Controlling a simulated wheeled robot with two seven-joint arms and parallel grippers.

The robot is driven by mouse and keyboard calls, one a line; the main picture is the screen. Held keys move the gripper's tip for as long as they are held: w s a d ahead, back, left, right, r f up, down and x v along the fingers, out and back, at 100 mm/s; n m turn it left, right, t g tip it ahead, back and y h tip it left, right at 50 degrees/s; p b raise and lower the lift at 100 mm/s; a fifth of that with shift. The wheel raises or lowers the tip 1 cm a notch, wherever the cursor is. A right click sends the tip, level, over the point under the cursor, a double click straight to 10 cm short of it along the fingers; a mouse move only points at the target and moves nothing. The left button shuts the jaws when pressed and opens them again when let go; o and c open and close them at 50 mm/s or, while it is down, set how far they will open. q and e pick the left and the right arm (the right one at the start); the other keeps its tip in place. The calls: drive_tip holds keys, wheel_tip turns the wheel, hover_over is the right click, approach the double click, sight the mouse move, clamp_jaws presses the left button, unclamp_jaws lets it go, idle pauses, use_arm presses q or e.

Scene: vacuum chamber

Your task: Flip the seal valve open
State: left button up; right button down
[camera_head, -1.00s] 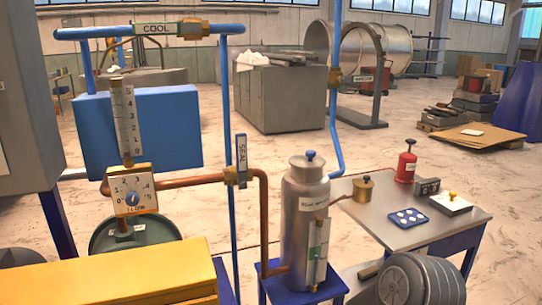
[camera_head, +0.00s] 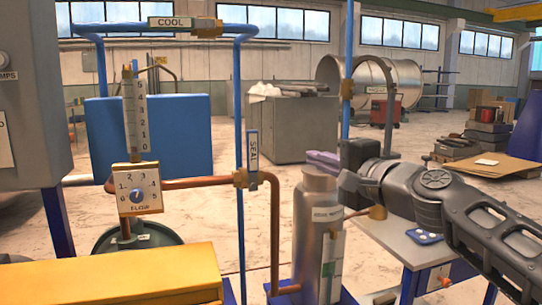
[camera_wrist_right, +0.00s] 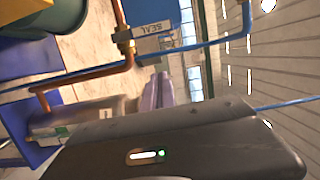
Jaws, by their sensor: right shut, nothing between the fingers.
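The seal valve has a brass body (camera_head: 240,179) on the copper pipe, with an upright flat blue-grey lever (camera_head: 253,150) labelled SEAL. The fingers also show in the right wrist view (camera_wrist_right: 158,93), below the lever. My left gripper is out of view.
A metal flask (camera_head: 306,225) stands under my right fingers, its lid knob hidden. A vertical blue pipe (camera_head: 238,100) runs behind the valve. A flow dial (camera_head: 137,190) is left, a yellow box (camera_head: 120,280) front left. Side table (camera_head: 395,245) is partly covered by my arm.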

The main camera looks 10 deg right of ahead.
sight(253, 161)
drive_tip(key=shift+s+a+r, duration=0.1)
drive_tip(key=shift+r, duration=0.1)
use_arm(q)
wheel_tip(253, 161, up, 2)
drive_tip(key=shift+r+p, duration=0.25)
drive_tip(key=shift+p, duration=0.95)
use_arm(e)
drive_tip(key=w+a, duration=0.7)
drive_tip(key=w, duration=0.2)
drive_tip(key=shift+w, duration=0.2)
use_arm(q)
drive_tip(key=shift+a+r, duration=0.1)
